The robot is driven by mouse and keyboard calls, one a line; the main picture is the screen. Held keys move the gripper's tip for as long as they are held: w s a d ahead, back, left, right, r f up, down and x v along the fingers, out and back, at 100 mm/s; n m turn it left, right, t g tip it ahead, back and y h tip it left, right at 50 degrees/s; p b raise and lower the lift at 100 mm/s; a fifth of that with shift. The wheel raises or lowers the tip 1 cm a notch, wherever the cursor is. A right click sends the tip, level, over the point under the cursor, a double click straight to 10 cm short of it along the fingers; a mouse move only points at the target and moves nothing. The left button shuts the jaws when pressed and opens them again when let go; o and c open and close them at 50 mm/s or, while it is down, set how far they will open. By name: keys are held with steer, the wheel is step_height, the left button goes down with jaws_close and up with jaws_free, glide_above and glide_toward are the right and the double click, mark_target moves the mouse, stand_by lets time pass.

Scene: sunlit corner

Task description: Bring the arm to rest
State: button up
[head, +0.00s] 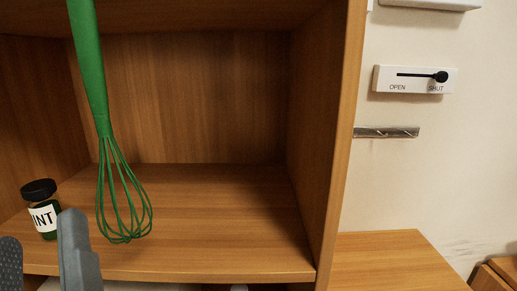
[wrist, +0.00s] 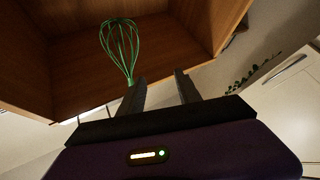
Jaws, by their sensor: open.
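My gripper (head: 40,228) shows at the lower left of the head view, with its two grey fingers apart and nothing seen between them. The wrist view also shows the gripper (wrist: 160,80) with its dark fingers spread. A green whisk (head: 122,205) hangs wires down in the head view, in front of the shelf opening. Its handle runs out of the top of the frame, so what holds it is hidden. In the wrist view the whisk (wrist: 122,42) shows beyond the left finger, which seems to cover part of its handle.
A dark-lidded jar (head: 45,219), its label partly reading "INT", stands on the wooden shelf (head: 220,225) near the fingers. The rest of that shelf looks bare. On the right wall is an OPEN/SHUT slider (head: 415,80), its knob at SHUT, above a metal strip (head: 385,132).

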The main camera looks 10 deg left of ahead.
steer(key=w+d+f+m+h, duration=0.2)
steer(key=d+f+m+h, duration=0.3)
steer(key=d+f, duration=1.65)
steer(key=s+d+f+m+g+h, duration=0.2)
steer(key=s+d+f+m+h, duration=0.5)
steer(key=s+d+f+h, duration=0.5)
steer(key=s+d+f, duration=0.3)
steer(key=d, duration=0.3)
steer(key=shift+d+f+m+g, duration=0.25)
steer(key=shift+d+m+g, duration=0.05)
steer(key=shift+d+m, duration=0.1)
steer(key=shift+w, duration=0.1)
steer(key=shift+c, duration=0.4)
